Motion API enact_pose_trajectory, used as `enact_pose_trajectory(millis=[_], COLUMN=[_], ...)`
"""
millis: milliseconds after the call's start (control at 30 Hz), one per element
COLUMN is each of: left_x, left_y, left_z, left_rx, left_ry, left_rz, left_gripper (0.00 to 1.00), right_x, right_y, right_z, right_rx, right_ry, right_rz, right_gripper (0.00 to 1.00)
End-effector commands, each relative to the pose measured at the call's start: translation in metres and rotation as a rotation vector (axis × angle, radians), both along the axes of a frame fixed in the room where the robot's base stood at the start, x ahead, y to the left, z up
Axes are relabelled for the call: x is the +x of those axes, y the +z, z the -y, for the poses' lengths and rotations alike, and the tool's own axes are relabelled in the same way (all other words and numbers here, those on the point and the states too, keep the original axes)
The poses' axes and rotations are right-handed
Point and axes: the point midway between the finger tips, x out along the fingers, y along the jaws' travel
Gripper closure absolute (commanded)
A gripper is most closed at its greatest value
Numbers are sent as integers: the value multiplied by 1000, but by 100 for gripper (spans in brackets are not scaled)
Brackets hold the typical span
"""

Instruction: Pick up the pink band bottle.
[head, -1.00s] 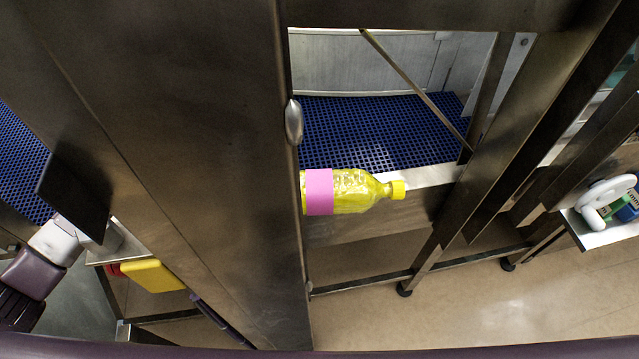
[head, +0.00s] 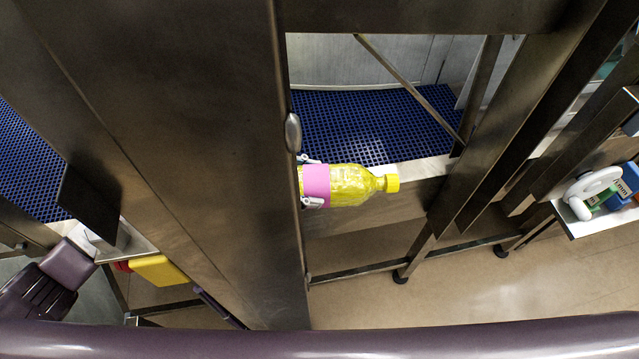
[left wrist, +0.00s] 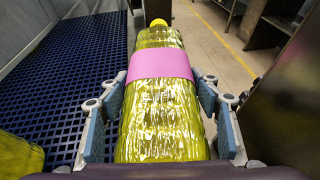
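The pink band bottle (head: 352,184) is yellow and clear-sided, with a yellow cap and a pink band. In the head view it lies with its cap to the right, and its left end is hidden behind a wide metal post. My left gripper (head: 311,181) shows only its fingertips, one at each side of the band. In the left wrist view the bottle (left wrist: 160,110) sits between the fingers of my left gripper (left wrist: 156,88), cap pointing away. Narrow gaps show beside the band, so the fingers look open around it. My right gripper is not in view.
The metal post (head: 215,150) stands close in front. A blue mesh conveyor (head: 370,125) with a metal edge runs behind the bottle. A diagonal metal beam (head: 510,125) is at right. A shelf (head: 592,222) with containers is farther right. Another yellow object (left wrist: 15,155) shows at the wrist view's lower left.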

Motion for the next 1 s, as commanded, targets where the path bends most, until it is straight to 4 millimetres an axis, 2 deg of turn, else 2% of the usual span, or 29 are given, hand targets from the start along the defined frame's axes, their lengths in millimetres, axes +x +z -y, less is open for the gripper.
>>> enact_pose_trajectory(millis=[67,433,767,1000], left_x=[0,0,1,1], left_y=[0,0,11,50], left_z=[0,0,1,1], left_rx=[0,0,-7,-7], left_ry=[0,0,-1,-2], left_rz=[0,0,8,11], left_gripper=[60,100,100,100], right_x=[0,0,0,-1], right_y=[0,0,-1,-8], right_z=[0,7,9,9], right_rx=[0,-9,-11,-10], right_ry=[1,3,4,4], right_rz=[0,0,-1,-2], right_gripper=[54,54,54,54])
